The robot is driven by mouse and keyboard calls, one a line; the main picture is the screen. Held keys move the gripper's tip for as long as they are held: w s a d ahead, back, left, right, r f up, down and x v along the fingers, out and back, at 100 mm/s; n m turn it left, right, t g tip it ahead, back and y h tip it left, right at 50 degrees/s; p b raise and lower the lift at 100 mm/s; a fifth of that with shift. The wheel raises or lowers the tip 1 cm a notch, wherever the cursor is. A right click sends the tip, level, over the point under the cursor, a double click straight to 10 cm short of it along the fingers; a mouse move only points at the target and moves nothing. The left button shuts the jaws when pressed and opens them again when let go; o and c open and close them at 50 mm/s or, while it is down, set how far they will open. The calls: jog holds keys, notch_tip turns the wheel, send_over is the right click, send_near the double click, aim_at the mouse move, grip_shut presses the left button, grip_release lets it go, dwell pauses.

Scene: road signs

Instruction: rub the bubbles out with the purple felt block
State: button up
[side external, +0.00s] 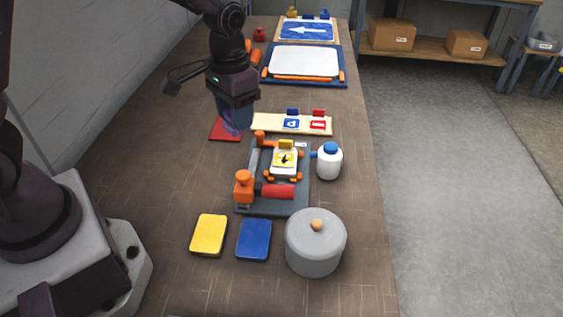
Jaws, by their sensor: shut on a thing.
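My gripper (236,128) is at the left of the middle of the bench, shut on the purple felt block (238,117). The block is upright between the fingers, over or just beside a flat red pad (218,133); I cannot tell if it touches the pad. A small white sign with a yellow and black marking (285,165) sits in an orange-cornered fixture on a dark grey base (275,207), nearer and to the right of the gripper. A white panel (304,63) and a blue arrow sign (308,30) lie farther back. No bubbles can be made out at this size.
A cream strip (262,123) with blue and red tagged pieces lies right of the gripper. A red roller (278,191), white bottle (329,162), lidded grey pot (315,248), yellow pad (208,235) and blue pad (254,239) are nearer. The bench's left side is largely clear.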

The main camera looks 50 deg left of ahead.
jog(key=shift+f, duration=0.1)
jog(key=shift+w+f, duration=0.15)
jog(key=shift+f, duration=0.45)
jog(key=shift+w+f, duration=0.15)
jog(key=shift+f, duration=0.45)
jog(key=w+f+n, duration=0.4)
jog(key=w+f, duration=0.1)
jog(key=w, duration=0.1)
jog(key=n, duration=0.4)
send_over(283, 162)
jog(key=shift+f, duration=0.6)
jog(key=shift+w+r+n, duration=0.15)
jog(key=shift+n, duration=0.15)
jog(key=shift+f, duration=2.45)
jog(key=shift+f, duration=0.6)
